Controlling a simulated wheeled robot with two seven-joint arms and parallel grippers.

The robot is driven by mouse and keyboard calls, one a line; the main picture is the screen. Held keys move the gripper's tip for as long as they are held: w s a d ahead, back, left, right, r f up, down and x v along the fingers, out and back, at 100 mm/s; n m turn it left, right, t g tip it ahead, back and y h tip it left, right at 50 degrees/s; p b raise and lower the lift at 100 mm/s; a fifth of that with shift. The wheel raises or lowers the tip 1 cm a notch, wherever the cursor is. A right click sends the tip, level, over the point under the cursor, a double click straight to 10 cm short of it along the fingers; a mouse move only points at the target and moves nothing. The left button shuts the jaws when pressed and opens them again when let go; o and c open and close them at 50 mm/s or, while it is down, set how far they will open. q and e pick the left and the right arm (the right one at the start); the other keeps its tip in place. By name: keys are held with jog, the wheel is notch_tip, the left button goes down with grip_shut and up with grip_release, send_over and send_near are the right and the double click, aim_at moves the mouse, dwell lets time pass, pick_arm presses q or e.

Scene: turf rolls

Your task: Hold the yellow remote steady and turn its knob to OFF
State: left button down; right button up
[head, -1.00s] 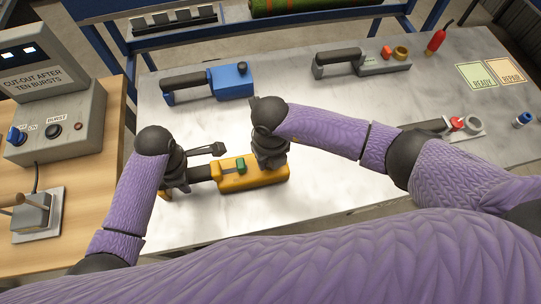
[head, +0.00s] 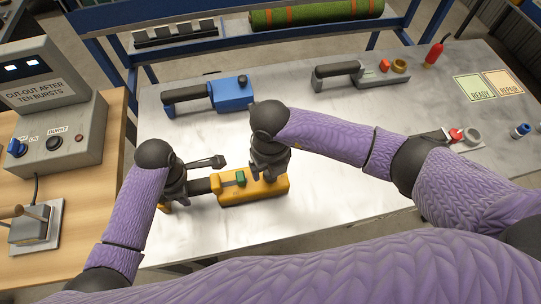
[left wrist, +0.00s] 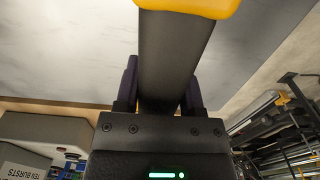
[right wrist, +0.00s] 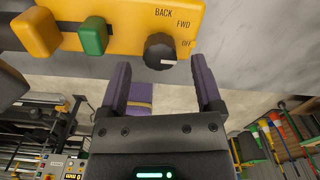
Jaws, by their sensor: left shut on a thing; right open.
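The yellow remote (head: 262,191) lies on the grey table with its long black handle to the left. My left gripper (left wrist: 160,75) is shut on the black handle (left wrist: 176,60), with one finger on each side. The remote's black knob (right wrist: 160,48) shows in the right wrist view beside the labels BACK, FWD and OFF (right wrist: 186,43). Its white mark faces the lower right; I cannot tell exactly which label it points at. My right gripper (right wrist: 160,64) is open, its fingertips on either side of the knob and apart from it. In the head view this gripper hides the knob.
A green slider (right wrist: 93,36) sits on the remote beside the knob. A blue remote (head: 231,94) and a grey one (head: 382,77) lie farther back. A control box (head: 55,135) stands on the wooden bench at left. The table front is clear.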

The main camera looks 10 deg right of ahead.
notch_tip(320, 180, up, 10)
jog(key=shift+f, duration=0.2)
